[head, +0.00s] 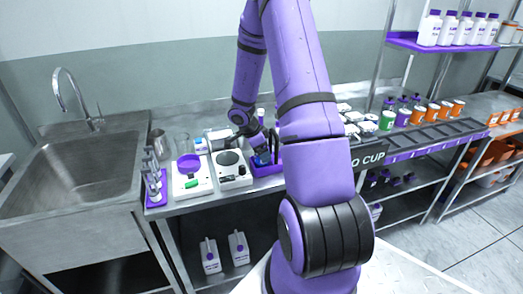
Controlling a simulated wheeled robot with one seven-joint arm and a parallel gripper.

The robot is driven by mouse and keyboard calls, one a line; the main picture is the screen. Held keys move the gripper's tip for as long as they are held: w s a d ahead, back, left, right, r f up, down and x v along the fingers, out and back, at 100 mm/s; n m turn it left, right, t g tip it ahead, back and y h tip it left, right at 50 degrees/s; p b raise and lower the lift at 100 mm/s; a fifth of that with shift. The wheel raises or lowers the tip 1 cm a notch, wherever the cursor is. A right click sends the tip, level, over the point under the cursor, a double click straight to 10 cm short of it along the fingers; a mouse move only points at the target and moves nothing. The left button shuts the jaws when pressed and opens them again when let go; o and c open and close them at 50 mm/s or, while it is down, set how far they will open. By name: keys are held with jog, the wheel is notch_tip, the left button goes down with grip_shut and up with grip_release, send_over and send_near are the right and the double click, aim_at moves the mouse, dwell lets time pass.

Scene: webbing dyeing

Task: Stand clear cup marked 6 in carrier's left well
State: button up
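A purple carrier (267,170) stands on the steel counter, at the right of the white devices and partly behind my arm. My gripper (263,155) points down at the carrier. A small blue patch, perhaps a cup's contents, shows between or beside the fingers. The fingers are too small and dark to tell whether they are open or shut on it. I cannot make out a clear cup or the mark 6. The carrier's wells and its right part are hidden by my gripper and arm.
A white device with a purple disc (188,161) and a white device with a dark plate (230,158) stand left of the carrier. A purple rack (157,200) of metal cylinders stands near the sink (75,165). Bottles and colored jars (418,115) stand at the right.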

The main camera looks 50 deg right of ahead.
jog(key=w+a+r+n+t+h, duration=0.1)
jog(key=w+a+r+n+t, duration=0.15)
jog(key=r, duration=0.55)
jog(key=w+a+r+n+t+h, duration=0.1)
jog(key=w+a+r+t, duration=0.25)
jog(key=r, duration=0.45)
jog(key=w+a+r+n+t+h, duration=0.1)
jog(key=w+a+r+n+t, duration=0.15)
jog(key=r, duration=0.55)
jog(key=a+r+n+t+y, duration=0.5)
jog(key=a+r+n, duration=0.2)
jog(key=a+r, duration=0.6)
jog(key=s+a+r+n+g+y, duration=0.15)
jog(key=s+a+n+y, duration=0.25)
jog(key=s+a+n, duration=0.6)
jog(key=s+f+n+g+h, duration=0.1)
jog(key=s+g, duration=0.3)
jog(key=s, duration=1.3)
jog(key=shift+d+f+h, duration=0.3)
jog(key=shift+f+h, duration=0.3)
jog(key=shift+f, duration=0.2)
